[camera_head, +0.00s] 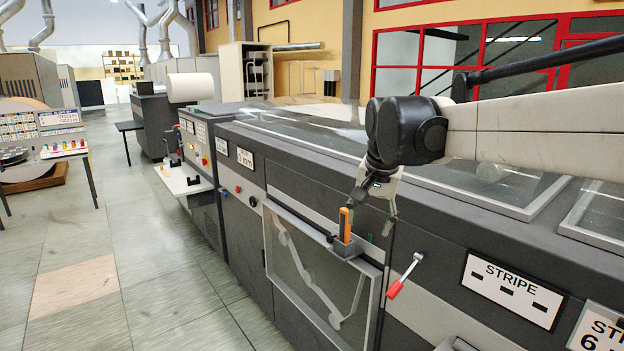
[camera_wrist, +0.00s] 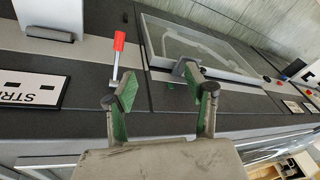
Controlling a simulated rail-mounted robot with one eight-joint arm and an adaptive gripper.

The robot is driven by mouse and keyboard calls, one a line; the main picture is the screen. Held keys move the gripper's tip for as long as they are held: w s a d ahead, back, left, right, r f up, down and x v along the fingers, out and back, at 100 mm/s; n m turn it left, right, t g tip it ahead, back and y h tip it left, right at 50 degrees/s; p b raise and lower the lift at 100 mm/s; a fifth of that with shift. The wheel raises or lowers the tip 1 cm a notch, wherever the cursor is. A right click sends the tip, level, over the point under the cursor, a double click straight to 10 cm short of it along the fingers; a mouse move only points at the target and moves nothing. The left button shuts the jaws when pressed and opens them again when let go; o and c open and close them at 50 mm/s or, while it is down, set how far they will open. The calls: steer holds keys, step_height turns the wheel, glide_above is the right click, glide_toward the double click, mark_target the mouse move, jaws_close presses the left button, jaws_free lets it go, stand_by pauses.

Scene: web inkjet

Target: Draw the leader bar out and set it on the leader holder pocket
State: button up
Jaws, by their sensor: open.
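An upright orange bar (camera_head: 345,225), which I take to be the leader bar, stands in a small dark grey bracket (camera_head: 347,248) on the upper edge of the machine's glazed front door. My gripper (camera_head: 374,211) is open and empty, pointing down just right of the bar and apart from it. In the wrist view my gripper (camera_wrist: 160,82) has its green-padded fingers spread, and the bracket (camera_wrist: 178,73) lies partly behind the right finger. The orange bar cannot be made out there. I cannot tell for sure which part is the leader holder pocket.
A red-handled lever (camera_head: 405,275) sticks out right of the door; it shows left of my fingers in the wrist view (camera_wrist: 118,55). A white shelf (camera_head: 180,178) with a dark block juts out farther left. The aisle floor (camera_head: 150,255) is clear.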

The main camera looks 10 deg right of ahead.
steer(key=w+r+m+g+p, duration=0.2)
steer(key=w+m+p, duration=0.15)
steer(key=w, duration=0.95)
steer(key=m+g+p, duration=0.1)
steer(key=m+p, duration=0.1)
steer(key=p, duration=0.2)
glide_above(345, 229)
steer(key=f, duration=0.2)
steer(key=shift+w+d+f, duration=0.15)
steer(key=shift+w+f, duration=0.05)
steer(key=shift+f, duration=0.15)
steer(key=shift+w+f+g, duration=0.3)
steer(key=shift+w+f, duration=0.3)
step_height(345, 229, down, 14)
steer(key=shift+r+p, duration=0.25)
steer(key=shift+p, duration=0.55)
jaws_close()
steer(key=shift+r, duration=0.1)
steer(key=shift+r, duration=0.1)
